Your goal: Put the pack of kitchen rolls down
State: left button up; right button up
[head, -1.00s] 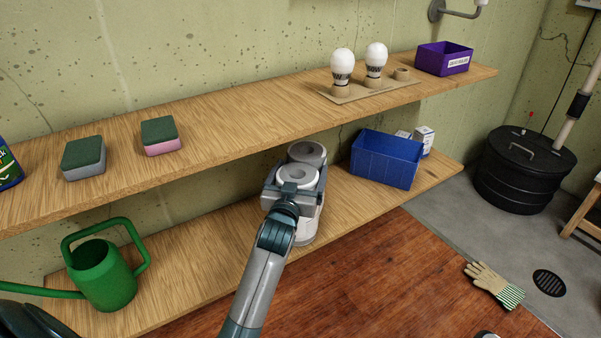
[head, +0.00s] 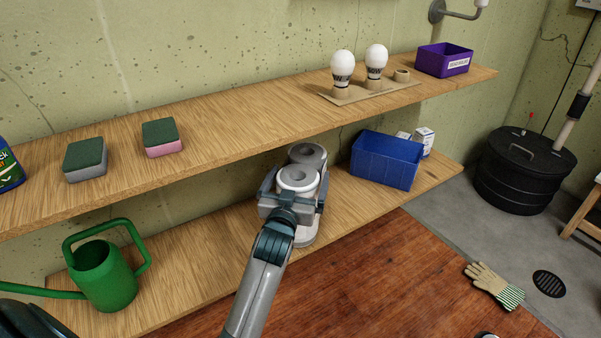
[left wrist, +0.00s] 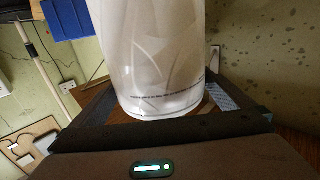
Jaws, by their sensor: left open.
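The pack of kitchen rolls (head: 307,153) is white and wrapped in clear film, with two round roll ends showing on top. It stands upright on the lower wooden shelf (head: 190,250), in the middle of the head view. My left gripper (head: 296,186) is open, with one finger on each side of the pack. In the left wrist view the wrapped pack (left wrist: 155,60) rises between the spread fingers, and a gap shows beside it on the left. The gripper's body hides part of the pack's near side in the head view. My right gripper is not in view.
A blue bin (head: 385,165) stands right of the pack, and a green watering can (head: 105,275) is at the shelf's left. The upper shelf (head: 235,125) runs close above and behind, holding sponges (head: 85,158), bulbs (head: 375,60) and a purple box (head: 443,60). A glove (head: 492,283) lies on the floor.

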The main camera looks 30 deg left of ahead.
pick_arm(q)
jog(key=p+v, duration=0.1)
jog(key=v, duration=0.8)
jog(key=shift+s, duration=0.3)
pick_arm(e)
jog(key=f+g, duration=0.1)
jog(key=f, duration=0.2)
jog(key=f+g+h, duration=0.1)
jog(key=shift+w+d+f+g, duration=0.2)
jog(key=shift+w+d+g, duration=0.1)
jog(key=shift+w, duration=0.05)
pick_arm(q)
jog(key=shift+d, duration=0.1)
jog(key=s+d+f+m+h, duration=0.2)
jog(key=s+d+h, duration=0.1)
jog(key=s+d, duration=0.4)
jog(key=s+d+f+m+h, duration=0.2)
jog(key=s+d+h, duration=0.2)
jog(key=s+d, duration=0.3)
jog(key=s+d+f+m+g+h, duration=0.1)
jog(key=s+d+f+m+h, duration=0.1)
jog(key=s+d, duration=0.6)
jog(key=shift+d+h, duration=0.25)
jog(key=shift+h, duration=0.65)
